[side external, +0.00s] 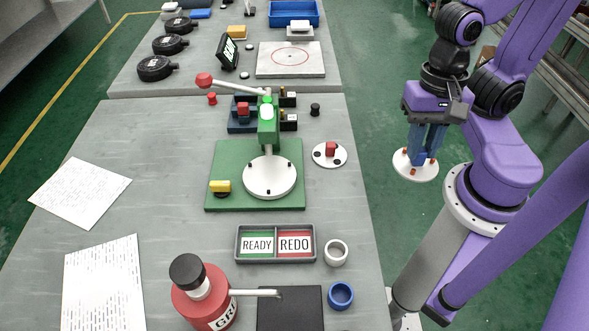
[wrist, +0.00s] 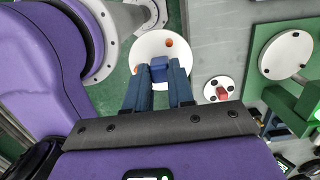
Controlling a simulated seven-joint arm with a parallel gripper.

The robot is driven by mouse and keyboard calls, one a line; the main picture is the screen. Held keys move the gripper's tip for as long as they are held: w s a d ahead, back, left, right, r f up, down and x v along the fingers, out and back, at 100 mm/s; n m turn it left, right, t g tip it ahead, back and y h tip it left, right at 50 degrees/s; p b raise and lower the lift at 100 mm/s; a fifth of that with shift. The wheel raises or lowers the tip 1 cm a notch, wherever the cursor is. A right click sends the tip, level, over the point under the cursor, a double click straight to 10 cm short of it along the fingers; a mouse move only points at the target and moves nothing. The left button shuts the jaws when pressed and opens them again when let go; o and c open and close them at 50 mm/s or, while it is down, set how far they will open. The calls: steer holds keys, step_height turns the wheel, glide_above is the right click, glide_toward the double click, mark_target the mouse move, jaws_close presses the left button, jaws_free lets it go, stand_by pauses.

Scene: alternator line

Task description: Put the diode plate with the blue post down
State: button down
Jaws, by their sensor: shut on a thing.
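My gripper (side external: 421,150) is shut on the blue post (wrist: 159,66) of a white round diode plate (side external: 407,172). The plate hangs below the fingers, out past the right edge of the table, over the green floor. Orange-red dots show on its face, and it also shows in the wrist view (wrist: 148,44). A second, smaller white plate with a red post (side external: 330,150) lies on the table to the left of my gripper; the wrist view shows it too (wrist: 221,92). The fingers hide part of the blue post.
A green press (side external: 225,160) with a white round bed (side external: 270,177) and a red-knobbed lever stands mid-table. In front lie a READY/REDO tray (side external: 276,261), a white ring (side external: 336,252), a blue ring (side external: 341,295) and a red GTL bottle (side external: 210,308). Bare table lies around the red-post plate.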

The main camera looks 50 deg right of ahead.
steer(key=n, duration=0.4)
steer(key=shift+n+h, duration=0.3)
steer(key=shift+n, duration=0.1)
steer(key=n, duration=0.3)
steer(key=shift+n, duration=0.4)
steer(key=n+h, duration=0.1)
steer(key=n, duration=0.4)
steer(key=shift+a+r, duration=0.1)
steer(key=n, duration=0.4)
steer(key=shift+w, duration=0.15)
steer(key=shift+w+a+f, duration=1)
steer(key=shift+w+f, duration=0.7)
steer(key=shift+w, duration=0.4)
steer(key=shift+w+a+f, duration=0.95)
steer(key=shift+w+f, duration=0.7)
steer(key=shift+w, duration=0.45)
steer(key=shift+w+a+f, duration=1)
steer(key=shift+w+f, duration=0.7)
steer(key=shift+w, duration=0.4)
steer(key=shift+f, duration=1.4)
